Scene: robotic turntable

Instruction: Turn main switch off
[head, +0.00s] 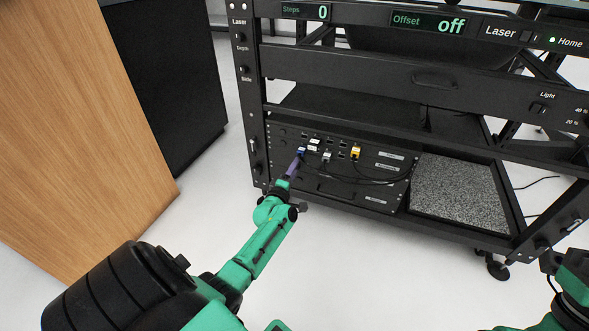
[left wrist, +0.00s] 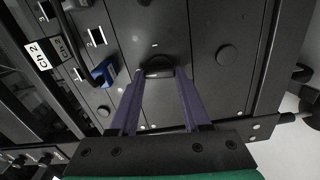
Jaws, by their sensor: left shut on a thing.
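My left gripper (head: 294,166) reaches the left part of the black control box (head: 330,186) low in the rack. In the left wrist view, the purple fingers of this gripper (left wrist: 158,76) point at the black panel. They are closed on a small dark rounded knob or switch (left wrist: 158,66), with a fingertip at each side of it. I cannot read a label on it, so I cannot tell for certain that it is the main switch. The fingers hide part of the panel.
A blue plug (left wrist: 103,74) sits left of the fingers in the wrist view. A yellow plug (head: 355,152) and black cables are on the box front. A grey speckled slab (head: 455,190) lies to the right. A wooden cabinet (head: 80,110) stands at the left.

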